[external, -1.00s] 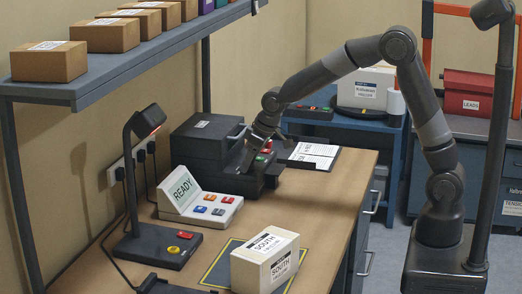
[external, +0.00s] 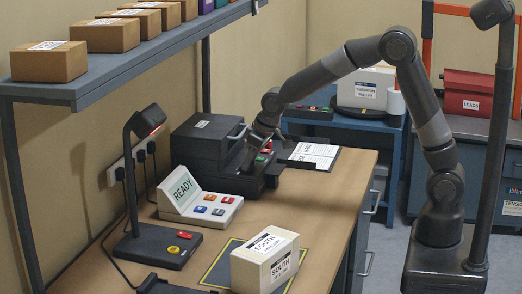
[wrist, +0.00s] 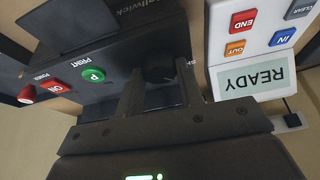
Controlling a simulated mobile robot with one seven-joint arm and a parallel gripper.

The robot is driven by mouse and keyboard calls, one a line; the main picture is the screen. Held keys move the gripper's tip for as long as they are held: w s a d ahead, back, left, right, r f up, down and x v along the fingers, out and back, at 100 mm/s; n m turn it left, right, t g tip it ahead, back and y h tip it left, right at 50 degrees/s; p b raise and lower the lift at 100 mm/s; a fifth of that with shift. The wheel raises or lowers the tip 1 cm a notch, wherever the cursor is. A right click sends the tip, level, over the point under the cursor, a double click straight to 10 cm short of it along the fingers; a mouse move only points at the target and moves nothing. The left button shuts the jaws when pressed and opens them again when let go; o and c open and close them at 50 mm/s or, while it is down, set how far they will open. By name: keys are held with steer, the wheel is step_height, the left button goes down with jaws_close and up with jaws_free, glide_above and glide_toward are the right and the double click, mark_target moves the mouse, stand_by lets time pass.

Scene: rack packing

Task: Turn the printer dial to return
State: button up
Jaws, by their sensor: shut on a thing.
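The printer (external: 205,140) is a dark box at the back of the bench against the wall. In the external view my gripper (external: 251,152) is at the printer's front, hiding the dial.
A READY display console (external: 183,190) with coloured buttons stands close to the printer's front. A white SOUTH box (external: 250,271) sits on a yellow-edged mat.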

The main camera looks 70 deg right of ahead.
steer(key=m, duration=0.1)
steer(key=m+h, duration=0.1)
steer(key=m, duration=0.2)
steer(key=shift+a+g+h, duration=0.25)
steer(key=shift+g+h, duration=0.05)
steer(key=shift+w+m+g+h, duration=0.1)
steer(key=shift+m+g+h, duration=0.4)
steer(key=shift+m, duration=1.6)
steer(key=o, duration=1)
steer(key=shift+c, duration=0.2)
steer(key=v, duration=1)
steer(key=shift+s+a+r, duration=0.2)
steer(key=shift+a+r, duration=0.05)
